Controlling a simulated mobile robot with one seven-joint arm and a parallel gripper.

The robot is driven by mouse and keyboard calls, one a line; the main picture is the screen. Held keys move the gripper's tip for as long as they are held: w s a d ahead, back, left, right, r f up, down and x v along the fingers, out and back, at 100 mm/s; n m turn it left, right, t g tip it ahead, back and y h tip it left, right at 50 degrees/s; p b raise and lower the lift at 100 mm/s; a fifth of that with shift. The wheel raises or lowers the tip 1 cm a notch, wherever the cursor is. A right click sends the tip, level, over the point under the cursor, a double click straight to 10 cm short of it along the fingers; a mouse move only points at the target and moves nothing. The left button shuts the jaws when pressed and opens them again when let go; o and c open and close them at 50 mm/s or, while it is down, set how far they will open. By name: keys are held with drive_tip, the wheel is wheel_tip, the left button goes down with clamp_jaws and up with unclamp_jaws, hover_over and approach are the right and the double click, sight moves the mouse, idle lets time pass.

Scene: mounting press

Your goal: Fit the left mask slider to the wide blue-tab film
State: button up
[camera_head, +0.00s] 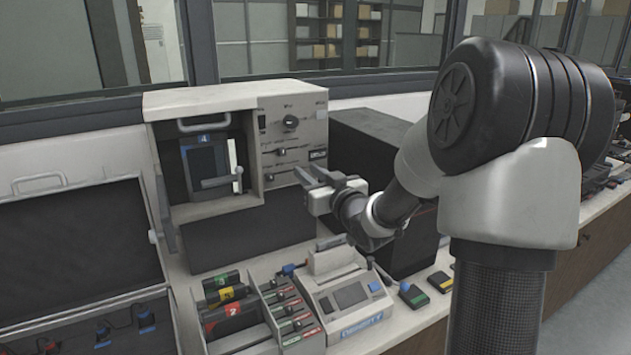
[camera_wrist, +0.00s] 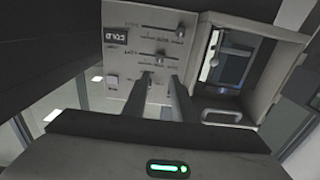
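The beige mounting press (camera_head: 215,101) stands at the back of the counter. In its recess is a dark film with a blue tab (camera_head: 204,138) marked 4. The press panel carries slider knobs (camera_head: 281,151), also in the inverted wrist view (camera_wrist: 160,57); none is legibly labelled as the left mask slider. My gripper (camera_head: 311,176) is open and empty in front of the panel's lower part.
Film holders with green, yellow and red tabs (camera_head: 228,293) sit in a rack. A labelled densitometer (camera_head: 345,300) stands beside them. An open dark case (camera_head: 75,240) is at left. A dark box (camera_head: 375,150) stands right of the press, behind my arm.

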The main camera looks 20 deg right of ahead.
drive_tip(key=shift+s+d, duration=0.15)
drive_tip(key=shift+s, duration=0.6)
drive_tip(key=shift+s+d, duration=0.15)
drive_tip(key=shift+s, duration=0.6)
idle(1.0)
